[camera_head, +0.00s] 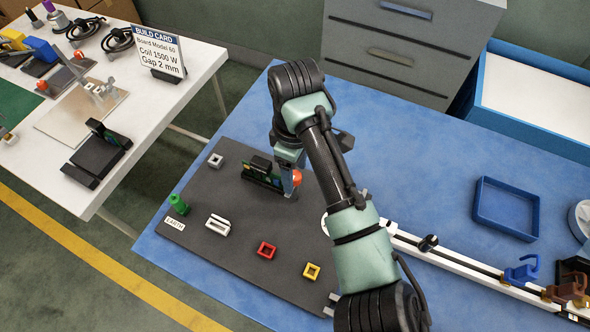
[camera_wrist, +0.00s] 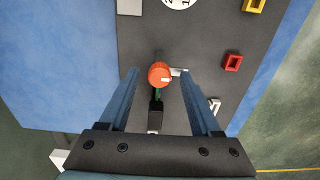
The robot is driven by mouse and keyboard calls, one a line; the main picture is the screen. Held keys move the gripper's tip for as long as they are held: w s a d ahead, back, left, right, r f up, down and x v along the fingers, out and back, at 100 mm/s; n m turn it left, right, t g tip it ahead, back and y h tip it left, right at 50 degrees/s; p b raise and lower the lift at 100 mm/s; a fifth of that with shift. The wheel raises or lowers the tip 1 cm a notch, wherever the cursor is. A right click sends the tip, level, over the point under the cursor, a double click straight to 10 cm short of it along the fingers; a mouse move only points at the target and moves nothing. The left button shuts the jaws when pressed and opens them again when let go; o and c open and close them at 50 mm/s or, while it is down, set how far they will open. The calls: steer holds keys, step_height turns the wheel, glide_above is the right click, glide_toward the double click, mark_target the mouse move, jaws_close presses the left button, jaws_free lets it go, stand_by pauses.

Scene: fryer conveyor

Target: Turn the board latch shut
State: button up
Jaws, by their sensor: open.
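The orange round latch knob (camera_wrist: 160,74) shows between my fingertips in the wrist view, with a small white mark on it. I cannot tell whether the fingers touch it. In the head view the knob (camera_head: 297,177) is partly hidden by my gripper (camera_head: 289,170). My gripper (camera_wrist: 158,71) is open around the knob, with a gap on both sides. The green circuit board (camera_head: 262,181) stands upright in a black holder beside the knob, on the dark grey base plate (camera_head: 225,255). I cannot tell the latch's angle.
A white rail (camera_head: 440,256) and a blue tray (camera_head: 505,230) lie to the right. A build card (camera_head: 159,52) stands on the white table.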

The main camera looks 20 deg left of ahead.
steer(key=shift+f, duration=0.3)
jaws_close()
